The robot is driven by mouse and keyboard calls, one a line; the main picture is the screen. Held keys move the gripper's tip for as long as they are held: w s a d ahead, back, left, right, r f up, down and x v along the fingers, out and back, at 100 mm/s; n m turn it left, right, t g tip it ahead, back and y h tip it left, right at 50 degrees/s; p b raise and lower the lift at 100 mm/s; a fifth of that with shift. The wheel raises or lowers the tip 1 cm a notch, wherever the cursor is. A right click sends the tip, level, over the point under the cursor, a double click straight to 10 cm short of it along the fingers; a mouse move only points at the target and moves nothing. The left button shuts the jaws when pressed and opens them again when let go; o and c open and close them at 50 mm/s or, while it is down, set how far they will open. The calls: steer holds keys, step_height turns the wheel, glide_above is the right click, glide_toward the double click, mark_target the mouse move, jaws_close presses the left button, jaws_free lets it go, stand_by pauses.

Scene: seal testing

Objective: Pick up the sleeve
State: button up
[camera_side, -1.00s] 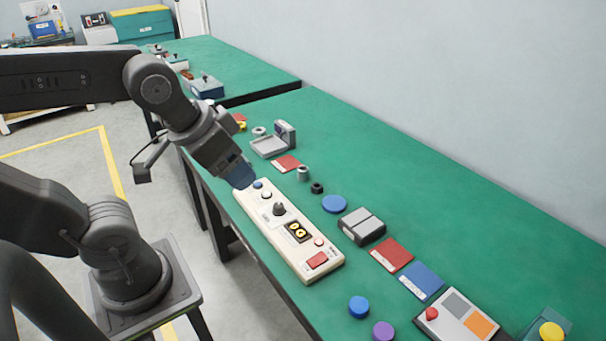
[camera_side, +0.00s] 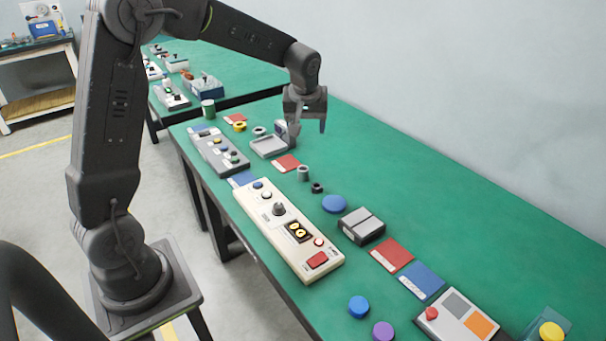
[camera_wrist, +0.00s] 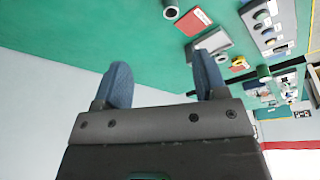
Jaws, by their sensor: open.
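A small grey hollow cylinder (camera_side: 303,173), which looks like the sleeve, stands upright on the green table between a red card and a black ring. In the wrist view, it appears as a grey ring-ended tube (camera_wrist: 171,12) at the top edge. My gripper (camera_side: 308,122) is raised above the far part of the table, beyond the cylinder and apart from it. In the wrist view, the two blue fingers of my gripper (camera_wrist: 163,75) are spread wide with nothing between them.
A grey scale-like device (camera_side: 268,147) stands below and left of my gripper. A black ring (camera_side: 317,188), a red card (camera_side: 287,163) and a blue disc (camera_side: 334,204) lie near the cylinder. A cream control panel (camera_side: 300,250) lies along the near edge. The table along the wall is clear.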

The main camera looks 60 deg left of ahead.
steer(key=w+a+f+n+g, duration=0.1)
steer(key=w+a+f+n, duration=0.25)
steer(key=a+f, duration=0.35)
glide_above(303, 170)
steer(key=s+d, duration=0.1)
steer(key=d, duration=0.1)
step_height(303, 170, down, 9)
steer(key=shift+d+r, duration=0.1)
steer(key=shift+d, duration=0.05)
steer(key=shift+m+y, duration=0.25)
steer(key=shift+y, duration=0.05)
steer(key=shift+s+d+x, duration=0.1)
steer(key=shift+s+x, duration=0.05)
steer(key=shift+x, duration=1.4)
steer(key=shift+s+d+x, duration=0.1)
steer(key=shift+s+x, duration=0.05)
steer(key=shift+x, duration=1.45)
steer(key=c, duration=1)
steer(key=shift+c, duration=0.3)
